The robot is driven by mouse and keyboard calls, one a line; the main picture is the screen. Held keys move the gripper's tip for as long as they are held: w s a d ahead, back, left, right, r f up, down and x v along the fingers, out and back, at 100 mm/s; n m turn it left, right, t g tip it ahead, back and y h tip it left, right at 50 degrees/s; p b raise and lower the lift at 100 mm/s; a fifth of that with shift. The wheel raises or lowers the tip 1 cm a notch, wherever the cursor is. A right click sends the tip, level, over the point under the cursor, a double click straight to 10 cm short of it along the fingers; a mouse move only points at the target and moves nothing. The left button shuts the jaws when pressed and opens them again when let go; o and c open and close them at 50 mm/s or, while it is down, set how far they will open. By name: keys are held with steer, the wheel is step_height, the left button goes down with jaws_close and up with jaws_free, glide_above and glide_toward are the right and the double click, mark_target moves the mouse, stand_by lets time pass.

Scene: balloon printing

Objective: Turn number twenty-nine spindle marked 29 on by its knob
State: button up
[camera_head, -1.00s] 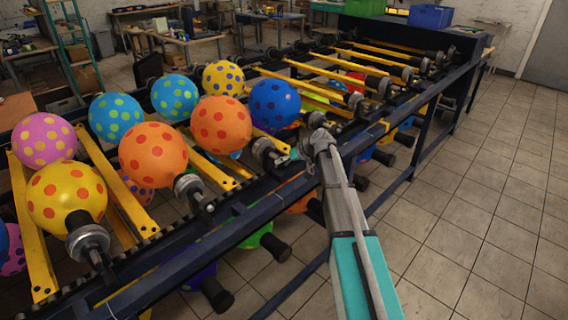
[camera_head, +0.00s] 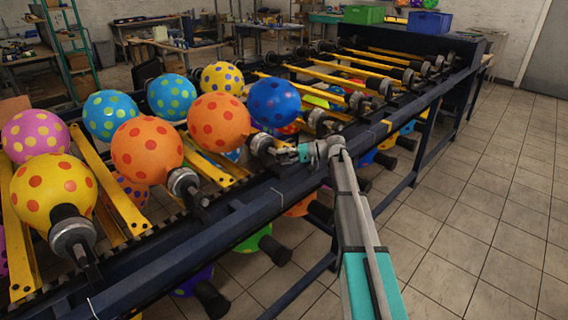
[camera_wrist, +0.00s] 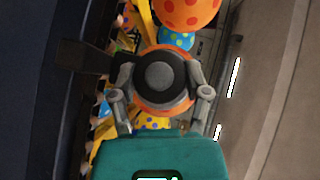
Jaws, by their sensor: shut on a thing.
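A spindle knob (camera_wrist: 163,80) shows in the wrist view as a dark round disc with a grey rim, in front of an orange balloon. My gripper (camera_wrist: 162,74) has one finger on each side of it and is shut on it. In the head view my gripper (camera_head: 290,153) meets the outer end of the spindle (camera_head: 263,146) that carries an orange balloon with red dots (camera_head: 219,120). The fingers partly hide this end. I cannot read any number on the spindle.
A dark blue frame rail (camera_head: 240,222) runs diagonally under the spindles. Nearby are a blue balloon (camera_head: 275,101), another orange balloon (camera_head: 147,149) and yellow bars (camera_head: 108,180). Balloons also hang below the rail. The tiled floor (camera_head: 480,220) on the right is clear.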

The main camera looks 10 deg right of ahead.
steer(key=shift+f+m+y+b, duration=0.1)
steer(key=shift+m+y+b, duration=0.2)
steer(key=shift+b, duration=0.1)
steer(key=o, duration=1.1)
steer(key=shift+o, duration=0.2)
steer(key=shift+r+p, duration=0.2)
steer(key=shift+p, duration=0.45)
